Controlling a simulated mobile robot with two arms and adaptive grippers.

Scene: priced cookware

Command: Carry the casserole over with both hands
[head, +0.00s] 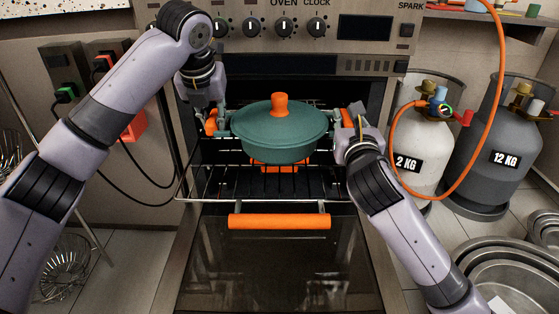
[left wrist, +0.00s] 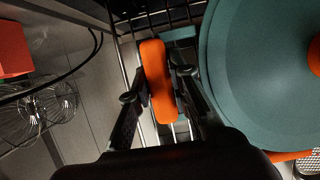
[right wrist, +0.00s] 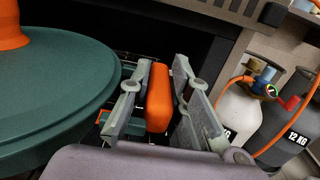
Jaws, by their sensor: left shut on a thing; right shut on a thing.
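The casserole (head: 280,148) is teal with a lid and an orange lid knob (head: 280,103). It is level in front of the open oven, over the wire rack (head: 220,183); I cannot tell if it touches the rack. My left gripper (head: 211,122) is shut on its left orange handle, which shows between the fingers in the left wrist view (left wrist: 157,80). My right gripper (head: 347,120) is shut on its right orange handle, seen between the fingers in the right wrist view (right wrist: 158,98). The casserole's far underside is hidden.
The oven door (head: 280,262) hangs open below, with an orange bar handle (head: 279,221). A white gas cylinder (head: 418,150) and a grey one (head: 497,160) stand at right, joined to an orange hose. Metal pans (head: 515,285) lie at lower right. Wire whisks (head: 65,270) are at lower left.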

